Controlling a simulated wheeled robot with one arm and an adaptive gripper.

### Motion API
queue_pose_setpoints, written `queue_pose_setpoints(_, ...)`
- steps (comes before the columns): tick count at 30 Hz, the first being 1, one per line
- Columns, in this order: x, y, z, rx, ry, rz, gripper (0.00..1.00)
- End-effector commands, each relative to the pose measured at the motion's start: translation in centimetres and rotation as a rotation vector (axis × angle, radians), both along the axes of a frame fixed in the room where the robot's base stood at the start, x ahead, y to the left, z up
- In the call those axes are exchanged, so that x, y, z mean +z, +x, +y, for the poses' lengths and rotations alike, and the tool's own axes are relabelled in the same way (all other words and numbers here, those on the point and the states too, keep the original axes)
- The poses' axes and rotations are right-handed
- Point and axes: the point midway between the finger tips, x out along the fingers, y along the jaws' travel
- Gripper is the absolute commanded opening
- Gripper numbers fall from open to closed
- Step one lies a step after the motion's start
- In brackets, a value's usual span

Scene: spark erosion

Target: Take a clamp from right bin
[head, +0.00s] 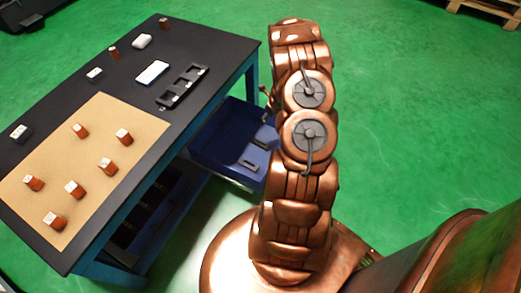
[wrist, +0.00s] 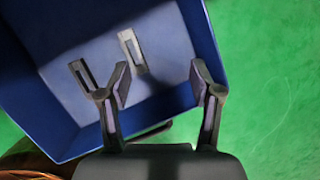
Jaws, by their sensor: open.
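The blue right bin (head: 205,150) sits at the table's right side, lower than the tabletop. Two dark slotted clamps lie apart on its floor: one nearer clamp (head: 248,164) and one farther clamp (head: 261,145). In the wrist view, the bin (wrist: 45,118) holds one grey clamp (wrist: 138,66) upper centre and another clamp (wrist: 77,67) to its left, partly behind the left finger. In the head view my arm mostly hides the gripper.
A dark table (head: 190,45) stands at left with a tan mat (head: 95,160) bearing several orange-brown blocks. A black slotted holder (head: 182,87) and white blocks lie on the tabletop. The bin's walls rise around the clamps. Green floor (head: 420,110) is clear at right.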

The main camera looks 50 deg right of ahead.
Motion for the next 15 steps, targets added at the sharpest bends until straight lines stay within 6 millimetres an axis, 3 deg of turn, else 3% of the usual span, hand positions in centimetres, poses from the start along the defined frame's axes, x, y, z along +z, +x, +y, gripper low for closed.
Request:
queue_pose_setpoints(1,-2.9,-0.5,0.7,0.063,0.022,0.0,0.65)
queue_pose_setpoints(6,-7.2,-1.6,2.7,0.23,0.067,-0.013,0.65)
queue_pose_setpoints(15,-9.5,-1.5,3.8,0.305,0.082,-0.026,0.65)
